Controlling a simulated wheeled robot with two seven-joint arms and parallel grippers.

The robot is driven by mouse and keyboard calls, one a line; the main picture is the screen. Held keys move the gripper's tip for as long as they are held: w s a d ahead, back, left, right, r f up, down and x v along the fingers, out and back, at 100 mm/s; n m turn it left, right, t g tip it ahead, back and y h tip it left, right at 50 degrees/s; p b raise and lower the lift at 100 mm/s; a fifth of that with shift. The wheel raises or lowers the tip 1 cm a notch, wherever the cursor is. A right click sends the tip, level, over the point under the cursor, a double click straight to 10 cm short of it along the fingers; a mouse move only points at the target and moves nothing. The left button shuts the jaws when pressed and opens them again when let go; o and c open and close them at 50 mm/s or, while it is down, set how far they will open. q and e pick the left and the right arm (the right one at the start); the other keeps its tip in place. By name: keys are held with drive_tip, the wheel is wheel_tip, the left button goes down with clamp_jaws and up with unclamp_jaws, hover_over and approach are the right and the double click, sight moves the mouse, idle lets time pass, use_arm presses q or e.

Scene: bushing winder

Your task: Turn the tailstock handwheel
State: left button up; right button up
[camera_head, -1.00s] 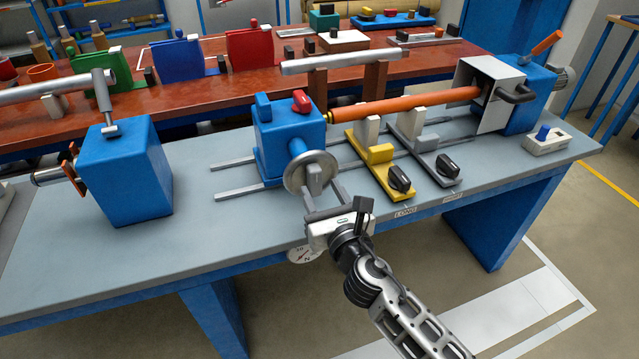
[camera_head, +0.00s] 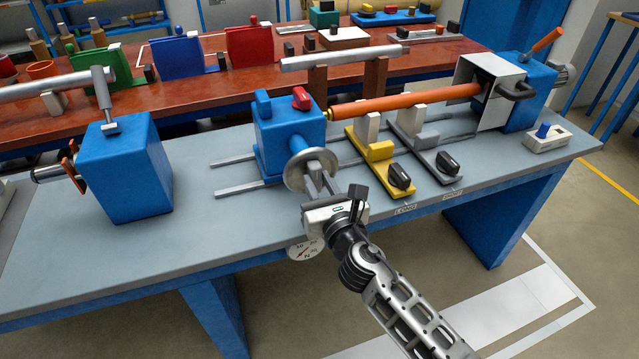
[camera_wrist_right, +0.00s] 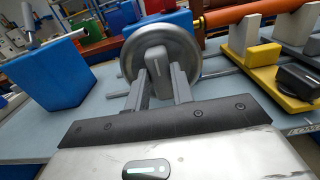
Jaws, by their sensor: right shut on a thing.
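The tailstock (camera_head: 285,135) is a blue block on rails, with a red knob and a blue knob on top. Its grey handwheel (camera_head: 295,178) is a round disc facing the front. In the right wrist view, the handwheel (camera_wrist_right: 188,48) has a raised grey bar across its face (camera_wrist_right: 160,62). My right gripper (camera_head: 317,181) reaches up to the wheel from the front. In the wrist view, my right gripper's fingers (camera_wrist_right: 160,83) stand on both sides of the bar and are shut on it. My left gripper is out of view.
An orange rod (camera_head: 405,103) runs from the tailstock to the blue headstock (camera_head: 525,95). A yellow support (camera_head: 380,170) and a grey support (camera_head: 428,150) stand right of the wheel. A blue block (camera_head: 125,170) stands at left. A round dial (camera_head: 305,249) is on the bench's front edge.

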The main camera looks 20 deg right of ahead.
drive_tip(key=m, duration=0.4)
drive_tip(key=shift+d+f+b, duration=0.1)
drive_tip(key=shift+d+b, duration=0.05)
drive_tip(key=shift+b, duration=0.2)
drive_tip(key=m, duration=0.4)
drive_tip(key=shift+d+m+b, duration=0.1)
drive_tip(key=shift+m+b, duration=0.2)
drive_tip(key=m, duration=0.4)
drive_tip(key=shift+f+m, duration=0.15)
drive_tip(key=shift+m, duration=0.15)
drive_tip(key=m, duration=0.4)
drive_tip(key=shift+d+f+b, duration=0.1)
drive_tip(key=shift+f+b, duration=0.05)
drive_tip(key=shift+b, duration=0.15)
drive_tip(key=shift+m, duration=0.3)
drive_tip(key=o, duration=1)
